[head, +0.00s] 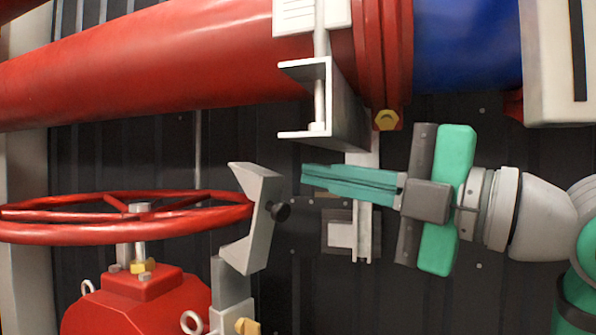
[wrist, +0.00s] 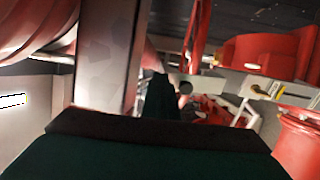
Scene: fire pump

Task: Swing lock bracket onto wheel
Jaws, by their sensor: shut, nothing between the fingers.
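The red handwheel (head: 120,232) lies flat on top of the red valve body at the left of the head view. The grey lock bracket (head: 256,222) stands at the wheel's right rim, its open side towards the rim, with a dark knob (head: 281,212) on its right face. In the head view its jaws appear to overlap the rim; I cannot tell whether they touch it. My gripper (head: 306,174) is shut and empty, a little right of the bracket and above the knob, pointing left. In the wrist view the dark fingers (wrist: 160,95) show close together.
A large red pipe (head: 160,60) with a blue section crosses above. A grey channel support (head: 330,115) hangs just above my gripper, and a vertical metal strut (head: 362,225) stands behind it. A yellow bolt (head: 387,120) sits on the pipe flange. Free room lies below my gripper.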

